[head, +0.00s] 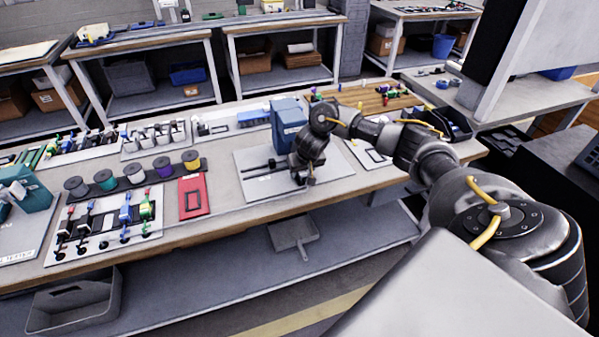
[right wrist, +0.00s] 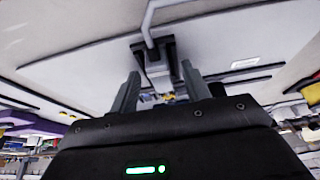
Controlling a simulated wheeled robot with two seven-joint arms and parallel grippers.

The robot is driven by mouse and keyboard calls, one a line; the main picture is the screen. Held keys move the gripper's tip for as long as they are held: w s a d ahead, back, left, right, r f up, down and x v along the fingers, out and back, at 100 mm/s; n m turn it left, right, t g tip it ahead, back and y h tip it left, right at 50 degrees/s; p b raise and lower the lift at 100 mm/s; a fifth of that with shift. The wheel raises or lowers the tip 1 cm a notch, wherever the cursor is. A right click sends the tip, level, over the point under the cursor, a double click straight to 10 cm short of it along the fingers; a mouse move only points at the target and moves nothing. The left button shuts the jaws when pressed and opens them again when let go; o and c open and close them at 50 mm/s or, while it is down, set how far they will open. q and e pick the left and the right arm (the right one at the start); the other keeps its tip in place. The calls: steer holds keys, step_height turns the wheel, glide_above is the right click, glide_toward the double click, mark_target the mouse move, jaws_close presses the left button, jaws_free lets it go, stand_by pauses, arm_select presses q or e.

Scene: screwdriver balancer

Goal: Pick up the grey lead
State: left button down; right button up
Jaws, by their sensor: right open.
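My right gripper (head: 300,177) is low over the pale grey board (head: 249,187) on the bench, beside a blue-grey machine (head: 287,117). In the right wrist view, its two fingers (right wrist: 160,70) stand apart, with a visible gap between them. A thin, bent grey cable-like piece (right wrist: 149,24), possibly the grey lead, runs down to a dark block (right wrist: 166,52) beyond the fingertips. I see no grip on it, and cannot tell how far away it is. The gripper hides part of this spot in the head view. My left gripper is not in view.
A row of spools (head: 105,179), a red plate (head: 193,197) and a white board (head: 104,243) with coloured tools lie to the left. A wooden rack (head: 372,101) stands behind my right arm.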

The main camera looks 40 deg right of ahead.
steer(key=shift+r, duration=0.1)
steer(key=c, duration=1)
steer(key=shift+r, duration=0.1)
